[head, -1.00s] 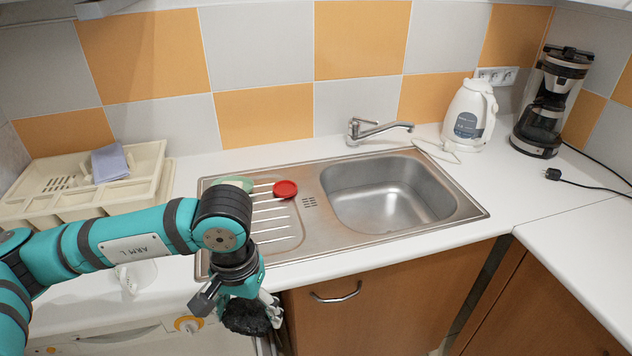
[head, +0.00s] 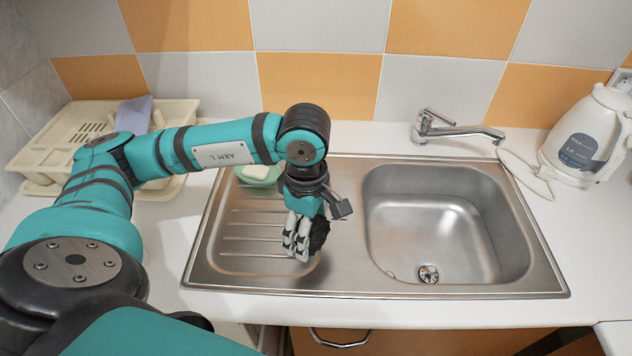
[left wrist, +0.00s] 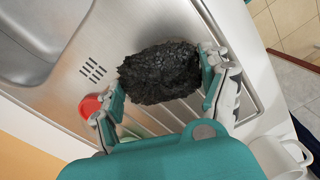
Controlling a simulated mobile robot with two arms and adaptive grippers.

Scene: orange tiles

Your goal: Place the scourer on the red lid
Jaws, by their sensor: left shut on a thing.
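My left gripper (head: 304,236) is shut on the scourer (head: 320,236), a dark rough clump, and holds it over the ribbed drainboard. In the left wrist view the scourer (left wrist: 160,72) sits between the two fingers of the gripper (left wrist: 165,85). The red lid (left wrist: 91,106) shows beside the left finger in that view, partly covered by it. In the head view the lid is hidden behind my arm and gripper. My right gripper is not in view.
The steel sink (head: 440,235) with its tap (head: 455,130) lies right of the drainboard (head: 235,262). A green soap dish (head: 262,175) with soap is behind my arm. A white kettle (head: 590,135) stands at the right, a beige dish rack (head: 75,135) at the left.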

